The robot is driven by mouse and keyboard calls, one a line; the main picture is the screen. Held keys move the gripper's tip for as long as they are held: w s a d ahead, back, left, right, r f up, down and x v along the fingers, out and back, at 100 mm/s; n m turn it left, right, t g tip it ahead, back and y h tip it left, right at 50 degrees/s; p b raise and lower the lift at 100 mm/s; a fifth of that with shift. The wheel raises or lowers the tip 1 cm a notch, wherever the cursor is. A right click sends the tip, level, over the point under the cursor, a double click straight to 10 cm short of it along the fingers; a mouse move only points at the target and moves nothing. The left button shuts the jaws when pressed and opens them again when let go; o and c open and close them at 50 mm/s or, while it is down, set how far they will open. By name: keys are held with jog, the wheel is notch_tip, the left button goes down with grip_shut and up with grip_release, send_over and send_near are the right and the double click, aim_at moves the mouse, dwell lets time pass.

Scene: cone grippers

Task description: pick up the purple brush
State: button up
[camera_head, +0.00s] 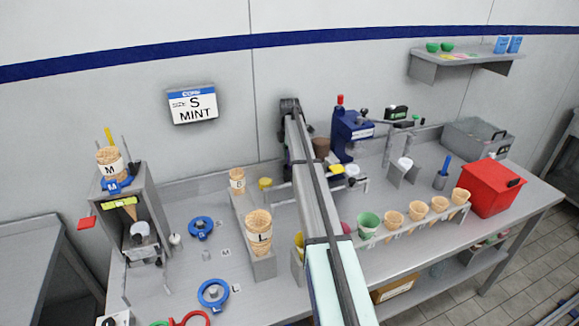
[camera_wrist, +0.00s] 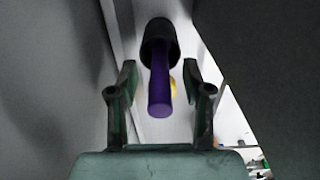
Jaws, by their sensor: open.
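The purple brush shows in the wrist view as a purple handle (camera_wrist: 160,92) with a dark, wide head (camera_wrist: 159,38) at its far end. My gripper (camera_wrist: 160,78) is open, with one finger on each side of the purple handle. Gaps show between the handle and both fingers, so they look apart from it. In the head view my arm reaches across the middle of the bench and hides most of the place around the gripper; I cannot make out the brush there.
The bench (camera_head: 182,275) holds a row of cones (camera_head: 393,220), a red box (camera_head: 490,188) and a blue press (camera_head: 350,130). A wall sign (camera_head: 192,104) reads S MINT.

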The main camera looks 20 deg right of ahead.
jog(key=shift+f, duration=0.5)
grip_shut()
jog(key=shift+r, duration=0.1)
notch_tip(320, 180, up, 20)
jog(key=b, duration=0.5)
